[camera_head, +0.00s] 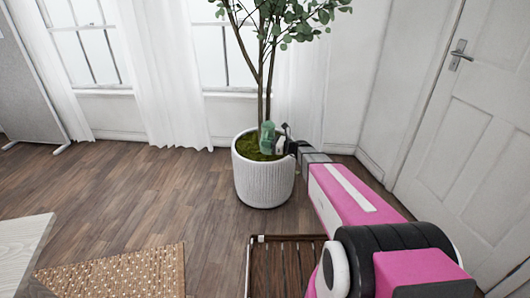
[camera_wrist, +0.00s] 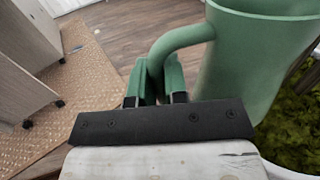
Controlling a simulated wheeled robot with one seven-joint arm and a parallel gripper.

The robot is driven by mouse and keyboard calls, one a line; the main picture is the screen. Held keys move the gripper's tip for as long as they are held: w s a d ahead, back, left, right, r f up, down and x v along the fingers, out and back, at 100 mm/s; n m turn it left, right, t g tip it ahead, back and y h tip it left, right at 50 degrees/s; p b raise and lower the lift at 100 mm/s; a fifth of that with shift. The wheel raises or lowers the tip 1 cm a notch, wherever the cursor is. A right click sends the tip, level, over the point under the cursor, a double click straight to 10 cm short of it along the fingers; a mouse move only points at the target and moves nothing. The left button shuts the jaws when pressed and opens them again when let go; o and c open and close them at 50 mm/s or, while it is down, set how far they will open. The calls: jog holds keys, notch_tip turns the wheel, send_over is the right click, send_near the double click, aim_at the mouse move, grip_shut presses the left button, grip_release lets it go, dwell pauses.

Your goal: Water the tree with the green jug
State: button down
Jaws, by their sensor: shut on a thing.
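The green jug (camera_head: 266,138) is over the white ribbed pot (camera_head: 263,185) of the tree (camera_head: 268,60), in front of its thin trunks. My gripper (camera_head: 285,141) reaches in from the right and is shut on the jug's handle. In the wrist view the jug (camera_wrist: 245,65) fills the upper right, its handle curving down to my gripper (camera_wrist: 158,88). Green moss (camera_wrist: 296,112) shows in the pot just beyond the jug. The jug looks roughly upright in the wrist view. Its inside and any water are hidden.
A dark slatted wooden piece (camera_head: 285,262) stands in front of the pot, below my arm. A white door (camera_head: 475,140) is at right, curtained windows (camera_head: 175,70) behind. A woven rug (camera_head: 120,275) and pale tabletop (camera_head: 20,250) are at lower left. The wooden floor left of the pot is clear.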

jog(key=w+a+f+n+g, duration=0.1)
jog(key=w+a+f, duration=0.2)
jog(key=a+f, duration=0.4)
jog(key=shift+a+g, duration=0.3)
jog(key=shift+w+d+r+m+y, duration=0.1)
jog(key=shift+w+r+m+y, duration=0.05)
jog(key=shift+m+y, duration=0.15)
